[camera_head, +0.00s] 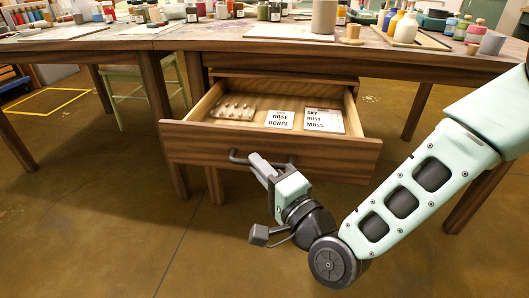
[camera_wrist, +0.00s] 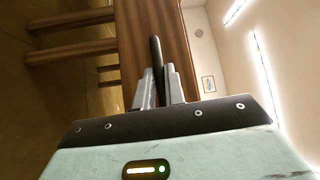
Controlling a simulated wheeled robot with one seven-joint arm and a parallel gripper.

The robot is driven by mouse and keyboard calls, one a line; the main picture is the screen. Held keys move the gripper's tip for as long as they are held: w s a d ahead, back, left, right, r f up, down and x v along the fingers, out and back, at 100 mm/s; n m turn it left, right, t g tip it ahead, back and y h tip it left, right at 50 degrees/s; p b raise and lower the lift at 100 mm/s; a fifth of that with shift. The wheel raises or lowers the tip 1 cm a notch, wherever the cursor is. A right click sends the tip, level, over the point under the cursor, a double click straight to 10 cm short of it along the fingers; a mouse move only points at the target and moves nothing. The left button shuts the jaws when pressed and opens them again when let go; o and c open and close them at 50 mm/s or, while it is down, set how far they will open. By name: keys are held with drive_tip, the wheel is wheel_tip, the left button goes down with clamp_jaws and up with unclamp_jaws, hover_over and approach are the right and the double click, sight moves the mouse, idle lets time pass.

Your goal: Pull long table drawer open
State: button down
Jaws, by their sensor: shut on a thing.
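The long table drawer (camera_head: 270,152) has a brown wood front and stands pulled out from under the table (camera_head: 330,62), its inside showing. A dark bar handle (camera_head: 236,157) crosses the drawer front. My gripper (camera_head: 262,165) is shut on the handle near its middle. In the wrist view the handle (camera_wrist: 155,55) shows as a dark bar between the two grey fingers of my gripper (camera_wrist: 158,88), with the drawer front (camera_wrist: 135,30) behind it. How far back the drawer reaches under the tabletop is hidden.
Inside the drawer lie a pale tray with small pieces (camera_head: 235,111) and labelled cards (camera_head: 281,119). Paint bottles (camera_head: 405,27) and cups crowd the tabletop. A green chair (camera_head: 140,85) stands behind at the left. The floor (camera_head: 110,220) in front is clear.

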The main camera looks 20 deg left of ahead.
drive_tip(key=shift+s+d, duration=0.25)
drive_tip(key=shift+s, duration=0.5)
drive_tip(key=c, duration=1.5)
unclamp_jaws()
drive_tip(key=shift+p+v, duration=4.05)
drive_tip(key=shift+v, duration=4.6)
drive_tip(key=shift+f, duration=0.15)
